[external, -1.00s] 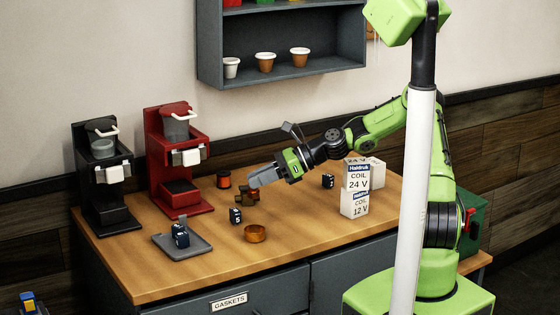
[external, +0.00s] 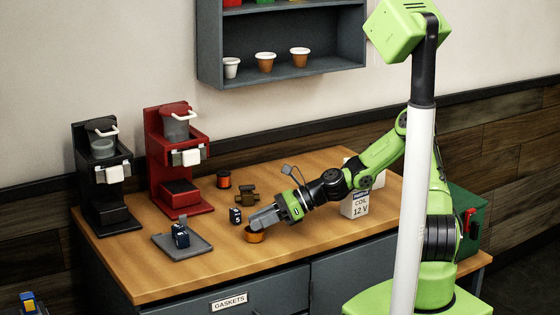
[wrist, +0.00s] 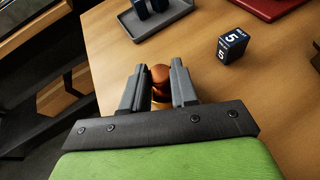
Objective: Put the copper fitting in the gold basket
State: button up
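The gold basket (external: 256,239) is a low round cup near the table's front edge. My gripper (external: 254,226) is over it, its fingertips low at the rim. In the wrist view, a rounded copper piece, seemingly the copper fitting (wrist: 160,73), shows between the two fingers (wrist: 160,82) and appears gripped. More copper-orange surface shows below it, but I cannot tell whether that is fitting or basket. The fingers hide most of the basket there. The fitting cannot be made out in the external view.
A dark numbered cube (external: 235,215) stands close to the basket's left. A grey tray (external: 190,254) holds dark blue parts. A brown fitting-like part (external: 247,193) and an orange spool (external: 223,179) lie behind. Black and red brewers (external: 178,180) stand at left, a coil box (external: 356,207) at right.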

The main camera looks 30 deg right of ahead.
jog(key=o, duration=0.4)
jog(key=shift+o, duration=0.2)
jog(key=shift+r, duration=0.15)
jog(key=s+d+r+n+p, duration=0.1)
jog(key=s+d, duration=0.1)
jog(key=d, duration=0.1)
jog(key=s+d+r+n+g+h, duration=0.1)
jog(key=s+d, duration=0.1)
jog(key=d, duration=0.1)
jog(key=s+d+r+n+g+h+p, duration=0.1)
jog(key=s+d+n, duration=0.1)
jog(key=d, duration=0.2)
jog(key=shift+s+r+p, duration=0.2)
jog(key=shift+s+p, duration=0.1)
jog(key=shift+s, duration=0.05)
jog(key=s+d+r+n+t+h, duration=0.1)
jog(key=s+d+r+n+h, duration=0.3)
jog(key=s+n, duration=0.5)
jog(key=s+d+r+n+t+h, duration=0.1)
jog(key=s+d+r+n+h, duration=0.4)
jog(key=s+r+n, duration=0.4)
jog(key=shift+s+r+n+t+h, duration=0.35)
jog(key=shift+s+n+h, duration=0.25)
jog(key=shift+s+h, duration=0.3)
